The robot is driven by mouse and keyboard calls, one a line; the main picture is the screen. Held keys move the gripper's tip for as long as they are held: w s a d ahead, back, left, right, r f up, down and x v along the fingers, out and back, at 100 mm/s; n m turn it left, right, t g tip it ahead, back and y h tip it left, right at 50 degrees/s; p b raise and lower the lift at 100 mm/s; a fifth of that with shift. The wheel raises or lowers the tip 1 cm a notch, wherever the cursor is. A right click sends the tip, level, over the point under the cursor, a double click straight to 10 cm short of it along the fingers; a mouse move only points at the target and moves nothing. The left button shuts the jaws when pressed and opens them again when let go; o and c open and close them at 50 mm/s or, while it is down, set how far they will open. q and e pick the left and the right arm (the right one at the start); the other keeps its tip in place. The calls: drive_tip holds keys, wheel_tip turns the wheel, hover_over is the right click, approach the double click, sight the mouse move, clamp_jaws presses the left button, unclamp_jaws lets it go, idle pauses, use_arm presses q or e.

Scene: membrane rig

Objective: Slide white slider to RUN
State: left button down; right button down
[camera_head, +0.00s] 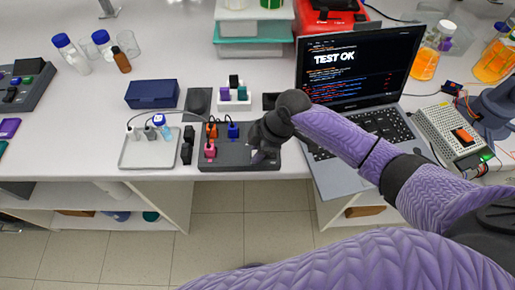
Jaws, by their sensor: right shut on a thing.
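The dark grey rig panel (232,162) lies near the front edge of the bench. An orange block, a blue block and a pink block with dark cables stand on its left and middle part. My right gripper (259,151) reaches down over the panel's right part and is shut at its surface. The white slider is not clearly visible; the gripper covers the place between its fingers. The RUN marking cannot be read from here. My left gripper is out of view.
A light tray (133,160) with small vials is left of the panel. A laptop (355,69) showing "TEST OK" stands right, beneath my right arm. A blue box (152,94) and a white rack (234,99) sit behind. A power supply (450,137) is far right.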

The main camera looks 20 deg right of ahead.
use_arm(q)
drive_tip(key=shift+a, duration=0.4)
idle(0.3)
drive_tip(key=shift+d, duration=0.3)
use_arm(e)
drive_tip(key=shift+d, duration=0.25)
drive_tip(key=d, duration=0.1)
drive_tip(key=s+d+p, duration=0.1)
drive_tip(key=d, duration=0.1)
drive_tip(key=shift+d, duration=0.15)
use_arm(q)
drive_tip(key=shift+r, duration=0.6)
use_arm(e)
drive_tip(key=shift+c, duration=2.4)
unclamp_jaws()
drive_tip(key=shift+d, duration=0.1)
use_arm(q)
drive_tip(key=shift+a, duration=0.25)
